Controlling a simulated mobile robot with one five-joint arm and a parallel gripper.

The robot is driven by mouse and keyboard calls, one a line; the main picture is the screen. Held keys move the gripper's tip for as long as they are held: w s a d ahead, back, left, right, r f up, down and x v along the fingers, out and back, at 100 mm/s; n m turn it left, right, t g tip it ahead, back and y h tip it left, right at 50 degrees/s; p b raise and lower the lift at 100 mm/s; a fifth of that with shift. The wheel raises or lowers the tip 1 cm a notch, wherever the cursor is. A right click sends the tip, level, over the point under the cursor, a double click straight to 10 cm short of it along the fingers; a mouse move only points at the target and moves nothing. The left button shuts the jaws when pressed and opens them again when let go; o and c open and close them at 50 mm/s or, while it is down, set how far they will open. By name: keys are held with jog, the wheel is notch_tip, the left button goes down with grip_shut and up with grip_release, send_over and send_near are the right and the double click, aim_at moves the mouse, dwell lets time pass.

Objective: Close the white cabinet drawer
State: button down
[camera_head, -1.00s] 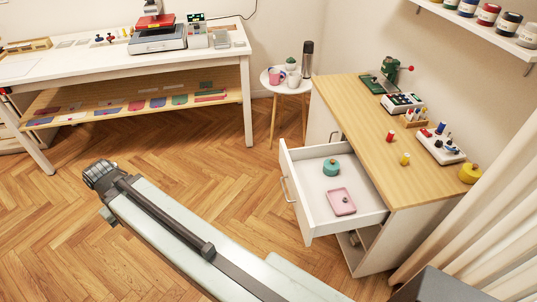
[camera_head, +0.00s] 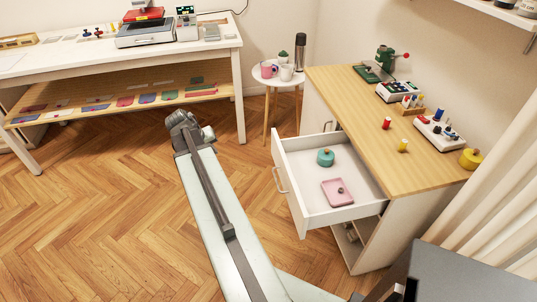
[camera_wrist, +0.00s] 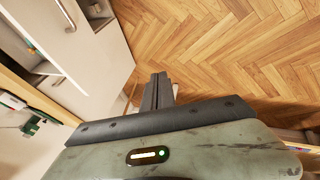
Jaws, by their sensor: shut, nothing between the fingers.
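The white cabinet drawer (camera_head: 322,220) is pulled well out of the white cabinet (camera_head: 375,240) on the right in the head view. Its metal handle (camera_head: 281,180) is on the front panel, facing left. A teal round pot (camera_head: 325,157) and a pink tray (camera_head: 337,193) are inside the drawer. My arm reaches up the middle of the head view, its end to the left of the drawer front, with a visible gap of floor. In the wrist view my gripper (camera_wrist: 158,80) is shut and empty, pointing over floor beside white cabinet fronts.
The wooden cabinet top (camera_head: 370,120) holds thread spools, a green machine and a yellow pot. A small round side table (camera_head: 278,77) with mugs and a flask stands behind the drawer. A long white worktable (camera_head: 90,62) is at the back left. Open floor lies left of my arm.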

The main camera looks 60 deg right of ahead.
jog(key=s+d+m+g+h+b, duration=0.1)
jog(key=s+d+m, duration=0.1)
jog(key=s+d, duration=0.9)
jog(key=b, duration=0.8)
send_near(272, 148)
jog(key=a+x, duration=0.1)
jog(key=x, duration=0.2)
jog(key=shift+s+d+f, duration=0.3)
jog(key=shift+d, duration=0.2)
jog(key=shift+d, duration=0.1)
